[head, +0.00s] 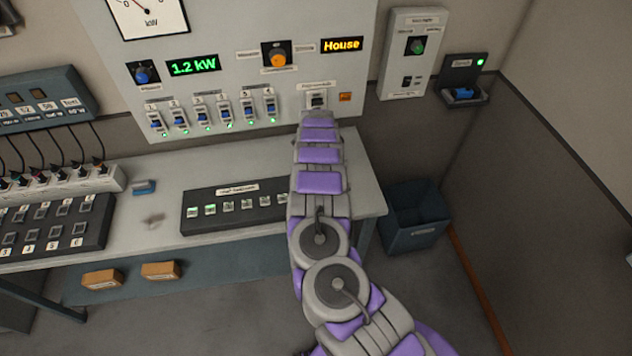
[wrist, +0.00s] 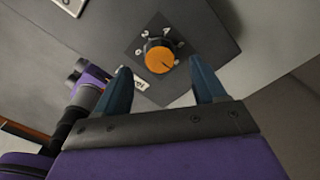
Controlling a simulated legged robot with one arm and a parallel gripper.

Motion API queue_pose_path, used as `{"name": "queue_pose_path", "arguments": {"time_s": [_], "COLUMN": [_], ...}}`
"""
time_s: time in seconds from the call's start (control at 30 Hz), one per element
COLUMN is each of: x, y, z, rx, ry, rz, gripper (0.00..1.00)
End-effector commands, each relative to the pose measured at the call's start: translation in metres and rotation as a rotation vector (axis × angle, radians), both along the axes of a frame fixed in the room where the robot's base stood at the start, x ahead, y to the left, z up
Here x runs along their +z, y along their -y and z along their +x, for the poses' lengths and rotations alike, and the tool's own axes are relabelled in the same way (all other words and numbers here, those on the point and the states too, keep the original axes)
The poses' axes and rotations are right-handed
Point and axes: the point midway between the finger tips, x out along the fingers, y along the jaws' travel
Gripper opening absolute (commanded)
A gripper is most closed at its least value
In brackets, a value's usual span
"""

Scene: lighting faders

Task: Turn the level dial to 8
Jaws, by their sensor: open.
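An orange dial (wrist: 160,59) on a dark square plate shows in the wrist view. Small white marks ring it, and a dark pointer line crosses its face toward the lower right; the marks are too small to read surely. A white label below it is partly hidden by my left finger. My gripper (wrist: 159,66) is open, its two blue fingers pointing toward the dial, one on each side in the picture. Contact with the dial cannot be told. In the head view my arm reaches the wall panel, and the gripper itself is not clearly visible.
In the head view, the wall panel (head: 225,85) holds an orange knob (head: 278,58), a blue knob (head: 142,74) and several switches. A green knob (head: 417,46) is on the box to the right. The bench (head: 150,175) bears consoles; a blue bin (head: 413,215) stands right.

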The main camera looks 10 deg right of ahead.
Motion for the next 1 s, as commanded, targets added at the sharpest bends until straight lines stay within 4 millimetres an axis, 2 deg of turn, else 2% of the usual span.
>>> {"name": "queue_pose_path", "arguments": {"time_s": [0.3,0.5,0.7,1.0], "x": [0.071,0.105,0.122,0.124], "y": [-0.002,-0.002,-0.003,-0.003], "z": [0.002,0.002,0.002,0.002], "rx": [0.001,0.001,0.001,0.001], "ry": [0.005,0.003,0.004,0.002], "rz": [0.003,0.000,0.000,-0.001], "gripper": [0.70,0.70,0.70,0.70]}}
